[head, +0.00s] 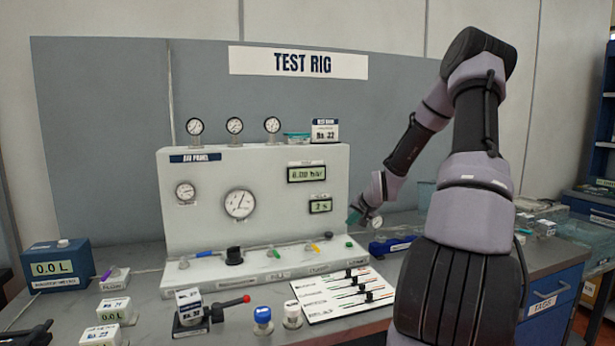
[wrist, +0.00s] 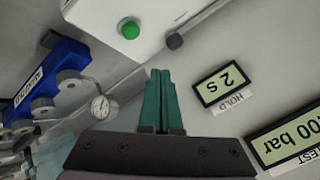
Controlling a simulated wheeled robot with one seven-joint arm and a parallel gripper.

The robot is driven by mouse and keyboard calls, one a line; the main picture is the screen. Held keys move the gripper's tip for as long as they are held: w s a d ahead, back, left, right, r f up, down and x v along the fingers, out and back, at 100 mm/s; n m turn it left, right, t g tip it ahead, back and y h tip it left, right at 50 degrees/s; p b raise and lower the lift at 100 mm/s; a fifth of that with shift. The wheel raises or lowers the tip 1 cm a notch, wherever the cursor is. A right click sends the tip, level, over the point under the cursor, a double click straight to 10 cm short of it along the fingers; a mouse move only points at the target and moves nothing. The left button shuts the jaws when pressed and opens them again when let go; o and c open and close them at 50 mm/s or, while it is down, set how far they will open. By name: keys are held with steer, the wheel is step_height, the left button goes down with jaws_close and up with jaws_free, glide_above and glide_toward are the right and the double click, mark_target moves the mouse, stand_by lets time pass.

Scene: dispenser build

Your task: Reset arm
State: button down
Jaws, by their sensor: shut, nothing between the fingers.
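My arm reaches in from the right of the head view and bends down toward the right end of the white air panel (head: 215,170). My gripper (head: 354,216) is at the panel's right edge, just right of the hold display (head: 320,206). In the wrist view my gripper (wrist: 160,72) has its two green fingers shut together with nothing between them. A green button (wrist: 129,29) and a dark knob (wrist: 174,41) lie beyond the fingertips. I cannot tell how near the fingers are to the panel face.
A small gauge (head: 376,223) and a blue holder (head: 390,245) stand by the gripper. Several levers line the panel base. A slider board (head: 345,292), blue-topped knob (head: 263,320) and red-knobbed lever (head: 240,301) sit in front. A blue 0.0 L box (head: 57,268) is at left.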

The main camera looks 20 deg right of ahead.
steer(key=shift+r, duration=0.1)
steer(key=s+a+r+n+g+h, duration=0.1)
steer(key=s+a+r, duration=0.5)
steer(key=s+r, duration=0.35)
steer(key=s+a+r+n+g+h, duration=0.1)
steer(key=s+a+r+n, duration=0.1)
steer(key=s+a+r, duration=0.55)
steer(key=s+a+r+y, duration=0.1)
steer(key=s+a+r, duration=0.1)
steer(key=s+r, duration=0.3)
steer(key=s+a+r+y, duration=0.2)
steer(key=s+r, duration=0.3)
steer(key=s, duration=0.8)
steer(key=shift+s+a, duration=0.35)
steer(key=shift+r, duration=0.1)
stand_by(4.0)
